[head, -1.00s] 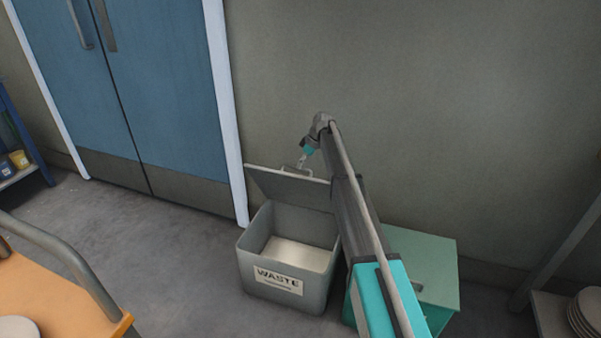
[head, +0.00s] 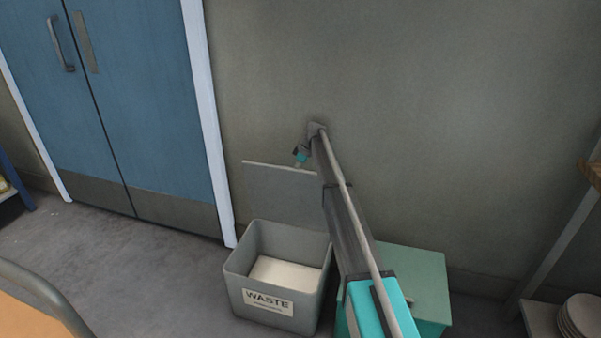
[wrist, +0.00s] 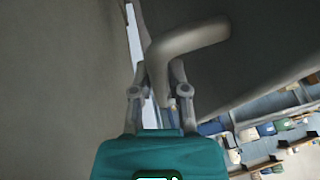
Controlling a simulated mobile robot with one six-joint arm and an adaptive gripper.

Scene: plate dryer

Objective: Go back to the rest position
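The grey waste bin (head: 275,307) stands on the floor against the wall, with a WASTE label on its front and a pale inside. Its lid (head: 280,195) stands up nearly vertical at the back. My gripper (head: 298,158) is small, just above the lid's top edge. In the wrist view my gripper (wrist: 160,75) has its fingers drawn in around the lid's grey bent handle (wrist: 195,38), apparently shut on it; the fingertip contact is partly hidden. The handle does not show in the head view now.
A green box (head: 420,270) stands right of the waste bin, under my arm. Blue double doors (head: 130,100) are at left. A table (head: 25,320) with a metal rail is at lower left. Stacked plates (head: 580,315) sit on a shelf at lower right. Floor between table and bin is clear.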

